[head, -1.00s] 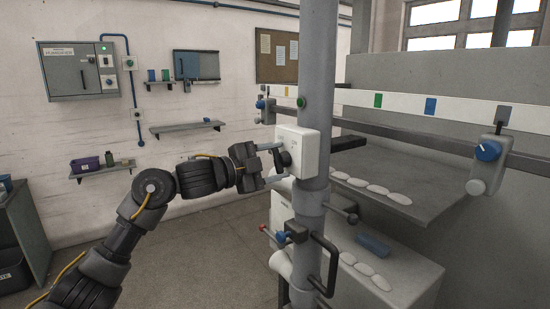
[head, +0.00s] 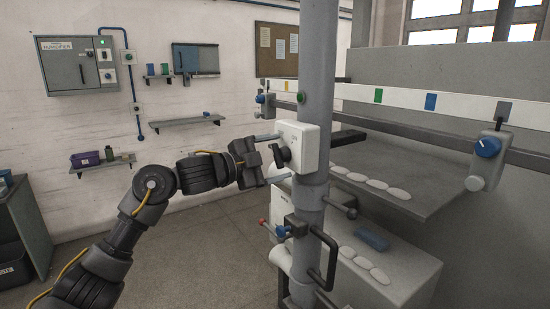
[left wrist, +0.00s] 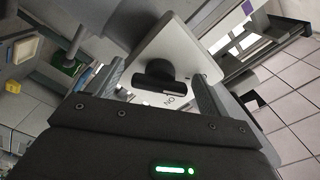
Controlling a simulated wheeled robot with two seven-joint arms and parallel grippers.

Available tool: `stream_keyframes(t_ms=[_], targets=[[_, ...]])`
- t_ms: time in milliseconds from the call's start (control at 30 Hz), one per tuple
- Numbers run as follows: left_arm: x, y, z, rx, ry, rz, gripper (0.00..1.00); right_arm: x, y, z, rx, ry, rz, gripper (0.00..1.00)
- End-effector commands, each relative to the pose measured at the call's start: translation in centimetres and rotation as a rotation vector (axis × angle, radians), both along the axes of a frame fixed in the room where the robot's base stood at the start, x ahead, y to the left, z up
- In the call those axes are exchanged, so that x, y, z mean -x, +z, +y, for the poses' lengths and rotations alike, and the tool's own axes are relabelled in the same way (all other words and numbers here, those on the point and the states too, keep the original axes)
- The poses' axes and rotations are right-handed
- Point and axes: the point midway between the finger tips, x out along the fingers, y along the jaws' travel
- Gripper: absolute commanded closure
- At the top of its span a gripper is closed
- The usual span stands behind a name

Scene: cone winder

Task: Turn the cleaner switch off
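The cleaner switch is a white box (head: 310,150) on the grey upright pole, with a black rotary knob (head: 281,156) on its left-hand face. The left wrist view shows the knob (left wrist: 160,76) close up, with a bar-shaped grip across a pale plate (left wrist: 180,50). The letters "ON" appear upside down on the plate below the knob. My left gripper (head: 272,157) is at the switch. Its two grey fingers (left wrist: 160,88) are spread, one on each side of the knob, with gaps visible between. My right gripper is out of view.
The grey pole (head: 316,80) stands right beside the switch. Below are a blue knob with a red-tipped lever (head: 281,231) and a black handle (head: 325,262). A rail with a hanging blue-knob box (head: 488,147) runs right. Open floor lies left.

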Motion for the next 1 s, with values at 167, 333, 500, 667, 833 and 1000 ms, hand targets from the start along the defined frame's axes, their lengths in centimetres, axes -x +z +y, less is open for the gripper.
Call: stream_keyframes(t_ms=[167, 333, 500, 667, 833, 1000], targets=[[0.0, 0.1, 0.0, 0.000, 0.001, -0.001, 0.20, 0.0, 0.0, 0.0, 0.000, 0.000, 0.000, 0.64], [0.5, -0.1, 1.0, 0.001, 0.002, -0.005, 0.20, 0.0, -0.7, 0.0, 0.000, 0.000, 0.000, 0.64], [2.3, -0.4, 3.7, -0.001, 0.003, -0.007, 0.20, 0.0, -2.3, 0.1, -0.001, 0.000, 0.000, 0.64], [4.0, -0.3, 6.3, -0.001, 0.003, -0.005, 0.20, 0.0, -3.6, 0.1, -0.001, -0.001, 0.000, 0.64], [5.4, -0.2, 8.2, 0.000, 0.001, -0.003, 0.20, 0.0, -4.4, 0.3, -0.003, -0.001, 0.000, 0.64], [6.0, 0.0, 8.9, 0.000, 0.001, -0.001, 0.20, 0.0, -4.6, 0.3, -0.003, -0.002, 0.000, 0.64]])
